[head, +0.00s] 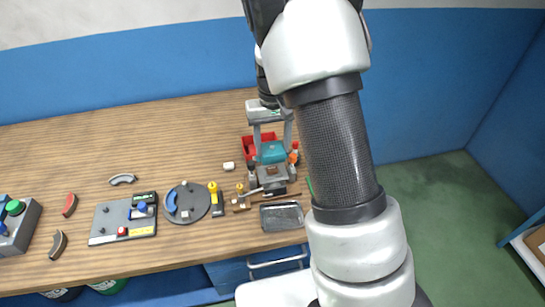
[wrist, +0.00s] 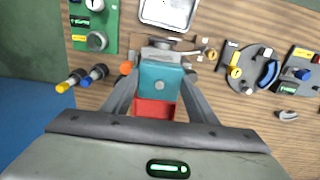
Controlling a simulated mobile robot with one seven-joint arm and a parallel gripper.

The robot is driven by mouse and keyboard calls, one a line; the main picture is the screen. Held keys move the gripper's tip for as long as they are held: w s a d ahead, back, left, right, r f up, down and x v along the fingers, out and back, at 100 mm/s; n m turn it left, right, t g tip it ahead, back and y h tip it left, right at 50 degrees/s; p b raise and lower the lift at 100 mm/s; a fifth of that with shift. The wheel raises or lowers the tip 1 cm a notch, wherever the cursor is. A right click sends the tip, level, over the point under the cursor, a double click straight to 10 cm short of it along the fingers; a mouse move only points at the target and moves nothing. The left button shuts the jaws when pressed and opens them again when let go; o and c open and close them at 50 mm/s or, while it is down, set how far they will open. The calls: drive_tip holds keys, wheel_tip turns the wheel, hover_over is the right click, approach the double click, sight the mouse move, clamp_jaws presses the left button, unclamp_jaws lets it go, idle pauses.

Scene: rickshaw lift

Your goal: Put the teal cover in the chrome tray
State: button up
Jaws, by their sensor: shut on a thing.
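The teal cover (head: 271,152) is between the fingers of my gripper (head: 272,146), which is shut on it. In the wrist view the teal cover (wrist: 161,84) fills the space between the two grey fingers, with a red part (wrist: 155,108) beside it. I cannot tell whether the cover is clear of what lies beneath. The chrome tray (head: 282,216) lies on the table nearer the front edge, a short way from the cover. It also shows at the top of the wrist view (wrist: 168,12). The tray looks empty.
A red body (head: 249,147) shows behind the cover. Left of the tray are a yellow-handled tool (head: 214,192), a round grey plate (head: 187,203) and a grey board (head: 122,219). The back left of the table is clear.

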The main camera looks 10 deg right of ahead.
drive_tip(key=shift+r, duration=0.75)
drive_tip(key=shift+s+r+b, duration=0.15)
drive_tip(key=shift+s+b, duration=0.15)
drive_tip(key=shift+b, duration=0.2)
drive_tip(key=s+f+m+b, duration=0.1)
drive_tip(key=s+f+b, duration=0.4)
drive_tip(key=s+b, duration=0.55)
drive_tip(key=shift+s+f, duration=0.3)
drive_tip(key=shift+f, duration=1.35)
drive_tip(key=shift+s+f, duration=0.3)
drive_tip(key=shift+f, duration=1.35)
drive_tip(key=shift+s+f, duration=0.3)
drive_tip(key=shift+f, duration=1.35)
drive_tip(key=shift+f, duration=0.15)
drive_tip(key=o, duration=1.1)
